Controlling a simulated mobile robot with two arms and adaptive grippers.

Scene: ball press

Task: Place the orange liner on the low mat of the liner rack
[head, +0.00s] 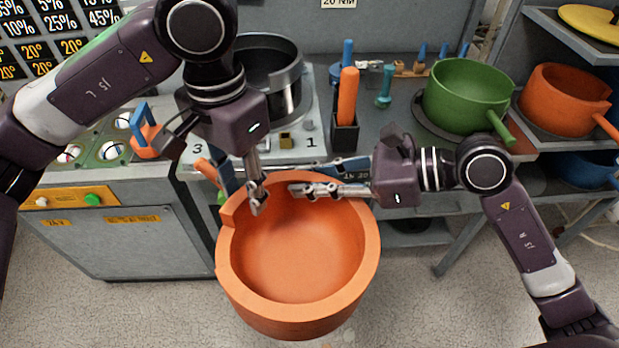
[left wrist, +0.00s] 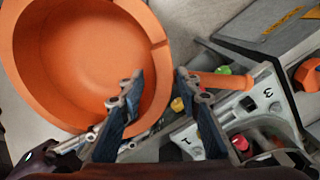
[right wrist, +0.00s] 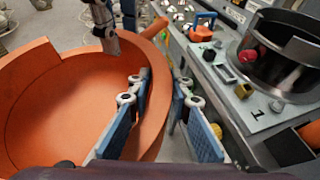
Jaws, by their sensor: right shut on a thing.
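The large orange liner (head: 300,245) hangs in front of the bench with its open top towards the head camera. It also shows in the left wrist view (left wrist: 85,50) and the right wrist view (right wrist: 60,110). My right gripper (head: 305,190) is shut on its rim, one finger inside and one outside. My left gripper (head: 258,200) is at the rim's back left, its fingers apart in the left wrist view (left wrist: 158,90). The liner rack (head: 535,150) stands at the right.
A green liner (head: 465,95) stands on a dark round mat (head: 425,125). Another orange liner (head: 560,100) and a blue liner (head: 590,168) sit on the rack's shelves. A steel pot (head: 270,75) and a tool holder (head: 344,132) occupy the bench. Floor at right front looks clear.

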